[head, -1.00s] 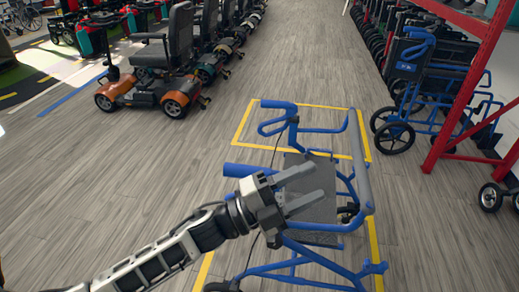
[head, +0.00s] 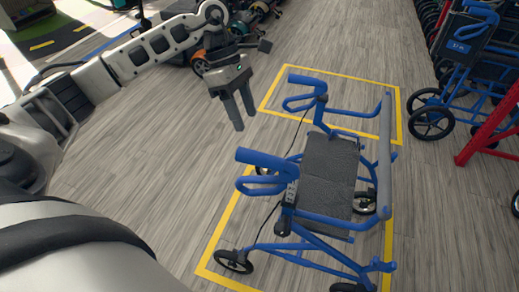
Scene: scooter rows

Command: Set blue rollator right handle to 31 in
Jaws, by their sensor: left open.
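The blue rollator (head: 310,222) stands upright on the floor, with a dark grey seat (head: 328,165) and a grey bar along its right side. Its two handle grips point left. The near handle (head: 263,160) would be the right one for a person standing behind those grips; the far handle (head: 303,82) is higher in the picture. My left gripper (head: 245,122) is open and empty, fingers pointing down. In the picture it lies left of the far handle and above the near one, apart from both. My right gripper is out of view. No height marking is readable.
A yellow floor outline (head: 225,224) surrounds the rollator. Blue wheelchairs (head: 462,72) and a red rack post (head: 488,130) stand at the right. Scooters are at the top, partly behind my arm. Wood floor (head: 160,175) left of the rollator is clear.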

